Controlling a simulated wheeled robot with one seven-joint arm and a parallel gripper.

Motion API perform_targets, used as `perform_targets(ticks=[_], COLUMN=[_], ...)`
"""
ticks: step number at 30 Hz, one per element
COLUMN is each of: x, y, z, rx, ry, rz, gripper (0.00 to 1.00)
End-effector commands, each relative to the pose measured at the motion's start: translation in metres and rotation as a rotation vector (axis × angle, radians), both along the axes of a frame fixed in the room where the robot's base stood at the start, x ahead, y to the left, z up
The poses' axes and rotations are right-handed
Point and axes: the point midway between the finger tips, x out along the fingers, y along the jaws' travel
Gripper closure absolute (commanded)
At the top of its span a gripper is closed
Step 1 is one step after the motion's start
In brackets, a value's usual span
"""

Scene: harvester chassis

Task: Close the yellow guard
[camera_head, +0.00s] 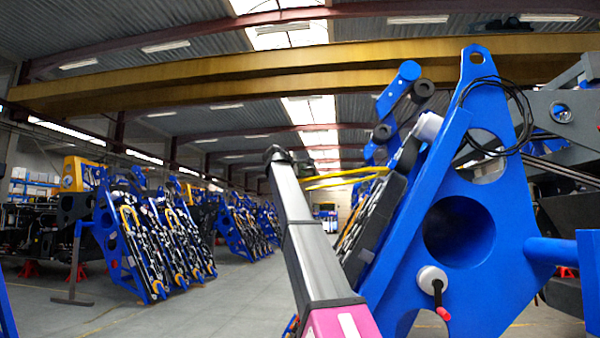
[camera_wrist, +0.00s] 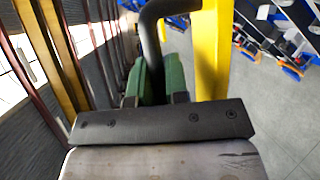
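The yellow guard shows in the head view as thin yellow bars (camera_head: 345,178) sticking out leftward from the blue frame, just behind my arm. In the wrist view a broad yellow bar of it (camera_wrist: 211,50) runs up and down right of my fingers. In the head view my fingers cannot be made out.
The blue frame (camera_head: 455,215), with round holes, stands close at right, with black cables looped near its top. A white knob with a red-tipped lever (camera_head: 434,285) juts from it. Similar blue frames (camera_head: 135,240) stand at left. The grey floor (camera_head: 225,300) between is clear.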

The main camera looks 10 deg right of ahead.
Motion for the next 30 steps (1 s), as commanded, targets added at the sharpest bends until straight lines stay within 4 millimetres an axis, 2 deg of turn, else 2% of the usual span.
perform_targets(ticks=[5,11,20,24,30], x=[0.000,-0.003,-0.012,-0.018,-0.029], y=[0.000,-0.003,-0.025,-0.044,-0.078], z=[-0.007,-0.040,-0.131,-0.175,-0.227], rx=[-0.018,-0.093,-0.322,-0.446,-0.608], ry=[0.004,0.030,0.107,0.148,0.200], rz=[0.001,0.000,0.000,0.001,0.000], gripper=[1.00,1.00,1.00,1.00,1.00])
